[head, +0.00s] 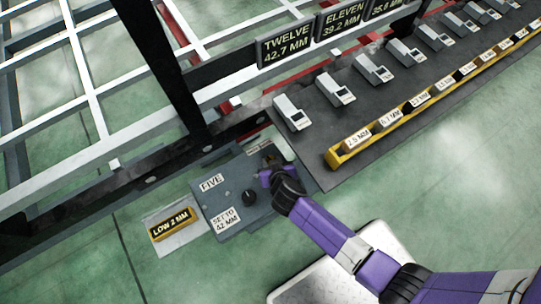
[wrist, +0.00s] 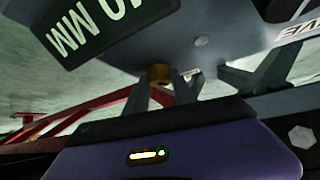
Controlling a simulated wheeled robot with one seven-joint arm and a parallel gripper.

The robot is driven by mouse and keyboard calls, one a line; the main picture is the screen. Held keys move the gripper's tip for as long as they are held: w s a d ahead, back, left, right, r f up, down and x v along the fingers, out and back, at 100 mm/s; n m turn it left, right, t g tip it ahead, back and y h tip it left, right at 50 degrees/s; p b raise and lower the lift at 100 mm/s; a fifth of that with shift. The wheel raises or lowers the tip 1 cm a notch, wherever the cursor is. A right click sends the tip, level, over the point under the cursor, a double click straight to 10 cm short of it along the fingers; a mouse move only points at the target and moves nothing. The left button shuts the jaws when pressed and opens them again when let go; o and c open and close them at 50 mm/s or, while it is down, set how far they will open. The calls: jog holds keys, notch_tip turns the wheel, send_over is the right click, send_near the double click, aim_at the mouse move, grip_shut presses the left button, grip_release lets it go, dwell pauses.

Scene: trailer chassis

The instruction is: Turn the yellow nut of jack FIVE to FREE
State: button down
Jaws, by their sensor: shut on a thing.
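Jack FIVE (head: 234,222) is a grey box on the floor by the chassis, with a FIVE plate, a black knob (head: 249,197) and a "SET TO 42 MM" label. My gripper (head: 272,171) is at its far right corner. In the wrist view, the yellow nut (wrist: 159,73) shows small beneath the grey body, between the grey fingers of my gripper (wrist: 162,88). The fingers are shut on it, as far as the view shows. The nut is mostly hidden in the head view. I cannot make out a FREE mark.
A dark mat (head: 310,160) holds several grey gauges and a yellow tray (head: 335,158) of labelled blocks. Dark and white chassis beams (head: 120,185) run behind the jack. Green floor is clear at right.

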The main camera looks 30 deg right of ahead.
jog(key=shift+d+r+n+y+p, duration=0.1)
jog(key=shift+n+y+p, duration=0.5)
jog(key=shift+n+p, duration=0.25)
jog(key=c, duration=1.1)
grip_release()
jog(key=shift+o, duration=0.2)
jog(key=p+v, duration=0.1)
jog(key=v, duration=0.2)
jog(key=p+v, duration=0.1)
jog(key=shift+s+r+p, duration=0.2)
jog(key=shift+s+p, duration=0.1)
jog(key=shift+s, duration=0.05)
jog(key=s+a, duration=0.1)
jog(key=s, duration=1.1)
jog(key=shift+a, duration=0.25)
